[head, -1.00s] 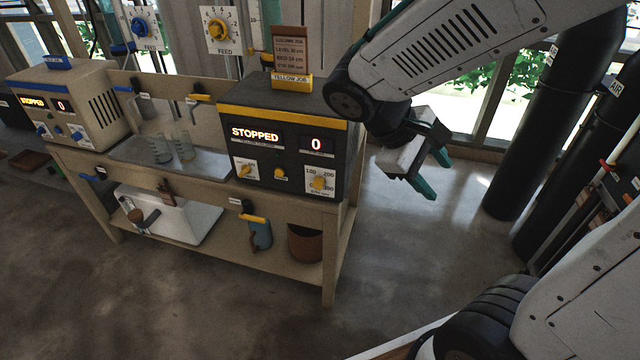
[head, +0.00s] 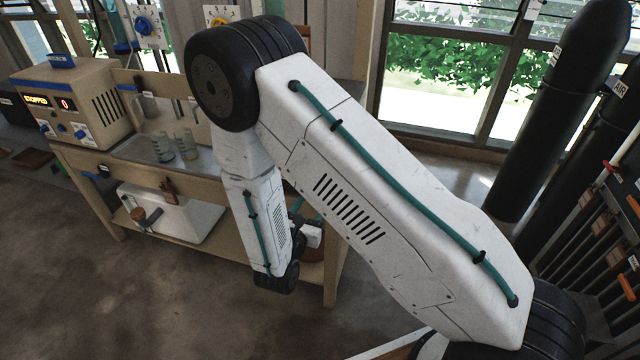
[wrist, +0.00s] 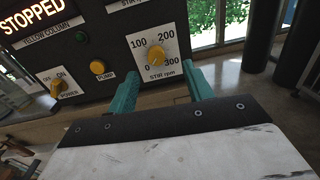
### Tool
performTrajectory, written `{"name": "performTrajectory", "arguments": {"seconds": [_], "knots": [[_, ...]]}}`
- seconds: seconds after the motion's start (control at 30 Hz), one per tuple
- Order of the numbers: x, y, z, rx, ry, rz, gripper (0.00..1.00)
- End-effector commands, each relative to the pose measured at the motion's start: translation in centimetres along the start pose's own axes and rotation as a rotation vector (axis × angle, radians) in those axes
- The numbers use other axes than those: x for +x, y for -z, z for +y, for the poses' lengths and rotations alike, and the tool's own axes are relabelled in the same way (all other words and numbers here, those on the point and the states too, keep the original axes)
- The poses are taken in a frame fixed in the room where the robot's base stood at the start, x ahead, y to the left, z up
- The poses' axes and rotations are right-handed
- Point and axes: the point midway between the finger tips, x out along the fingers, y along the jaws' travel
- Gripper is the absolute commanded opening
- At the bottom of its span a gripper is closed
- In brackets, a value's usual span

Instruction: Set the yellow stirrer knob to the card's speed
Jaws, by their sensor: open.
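The yellow stirrer knob (wrist: 156,54) shows in the wrist view on a white dial marked 0, 100, 200 and 300 and labelled STIR rpm. Its exact pointing is too small to read surely. It is on the dark yellow-column box (wrist: 100,55), whose lit display reads STOPPED (wrist: 30,12). My gripper (wrist: 162,88) is open, its two teal fingers spread either side below the dial, apart from the knob. In the head view my arm hides the box and the dial. The card is hidden in the head view now.
In the wrist view a yellow pump button (wrist: 98,67) and a yellow power switch (wrist: 57,88) sit left of the dial. In the head view the blue-marked box (head: 75,105) and glass beakers (head: 185,143) are on the bench at left. Black cylinders (head: 560,100) stand at right.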

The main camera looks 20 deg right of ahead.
Motion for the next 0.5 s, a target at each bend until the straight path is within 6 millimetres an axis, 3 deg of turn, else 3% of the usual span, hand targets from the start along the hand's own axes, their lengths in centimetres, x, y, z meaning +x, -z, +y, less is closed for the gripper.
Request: {"name": "performTrajectory", "arguments": {"seconds": [0.17, 0.5], "knots": [[-0.1, 1.3, 0.6, -0.021, -0.043, 0.004, 0.51], [4.0, 1.2, 0.7, -0.019, -0.039, 0.004, 0.51]]}}
